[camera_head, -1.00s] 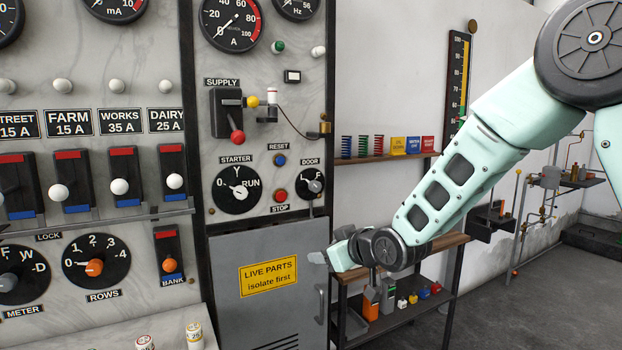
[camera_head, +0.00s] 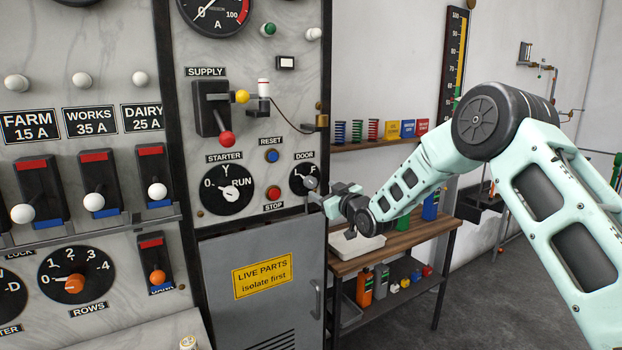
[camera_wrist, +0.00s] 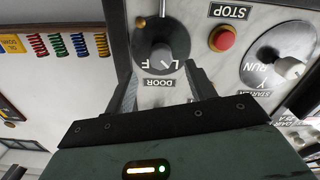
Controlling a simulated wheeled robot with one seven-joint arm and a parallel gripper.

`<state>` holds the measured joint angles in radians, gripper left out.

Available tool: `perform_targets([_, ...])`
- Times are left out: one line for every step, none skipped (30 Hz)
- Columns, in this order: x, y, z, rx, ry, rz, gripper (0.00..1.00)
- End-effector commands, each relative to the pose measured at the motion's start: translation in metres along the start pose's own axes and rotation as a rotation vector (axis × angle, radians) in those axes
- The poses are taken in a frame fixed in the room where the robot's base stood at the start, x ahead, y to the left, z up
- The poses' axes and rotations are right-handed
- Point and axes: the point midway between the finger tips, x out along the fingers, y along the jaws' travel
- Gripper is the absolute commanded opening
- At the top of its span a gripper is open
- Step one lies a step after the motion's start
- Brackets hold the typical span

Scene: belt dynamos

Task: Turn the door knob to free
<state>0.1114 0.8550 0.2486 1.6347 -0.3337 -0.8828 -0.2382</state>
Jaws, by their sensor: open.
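The door knob is a grey knob (camera_head: 311,183) on a small black dial (camera_head: 297,172) under the DOOR label, marked L and F, right of the starter dial. In the wrist view, turned upside down, the knob (camera_wrist: 160,53) and the L and F letters show beyond my fingers. Where its pointer stands I cannot tell. My gripper (camera_head: 319,199) is just right of and below the knob in the head view. In the wrist view my gripper (camera_wrist: 160,72) is open, its two fingers apart with nothing between them, the knob just past the tips.
The red stop button (camera_head: 273,193), reset button (camera_head: 271,156) and starter knob (camera_head: 229,194) are close on the left. The grey cabinet door (camera_head: 225,255) with a yellow sign is below. A wooden bench (camera_head: 400,237) stands at right, under a small shelf of springs (camera_head: 372,130).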

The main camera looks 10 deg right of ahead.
Motion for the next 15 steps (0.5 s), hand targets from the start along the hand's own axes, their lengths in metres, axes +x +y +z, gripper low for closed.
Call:
perform_targets([0.01, 0.001, -0.003, 0.001, 0.0, -0.001, 0.55])
perform_targets([0.015, 0.0, -0.003, 0.001, -0.001, -0.001, 0.55])
perform_targets([0.022, 0.001, -0.003, 0.001, 0.0, 0.0, 0.55])
perform_targets([0.027, 0.0, -0.002, 0.001, -0.001, 0.0, 0.55])
perform_targets([0.032, 0.001, -0.003, 0.0, 0.0, 0.0, 0.55])
perform_targets([0.039, 0.0, -0.003, 0.0, 0.001, -0.001, 0.55])
perform_targets([0.043, 0.0, -0.003, 0.0, 0.0, -0.001, 0.55])
perform_targets([0.048, 0.0, -0.002, 0.0, -0.001, -0.001, 0.55])
perform_targets([0.053, 0.0, -0.003, 0.0, 0.0, -0.001, 0.55])
perform_targets([0.057, 0.0, -0.002, 0.0, 0.0, 0.0, 0.55])
perform_targets([0.06, 0.0, -0.001, 0.0, -0.001, -0.001, 0.55])
perform_targets([0.065, 0.0, -0.002, -0.001, 0.0, 0.0, 0.55])
perform_targets([0.068, 0.0, -0.001, 0.0, 0.0, 0.0, 0.55])
perform_targets([0.07, 0.0, -0.001, 0.0, 0.0, -0.001, 0.55])
perform_targets([0.073, 0.0, -0.001, 0.0, 0.0, -0.001, 0.55])
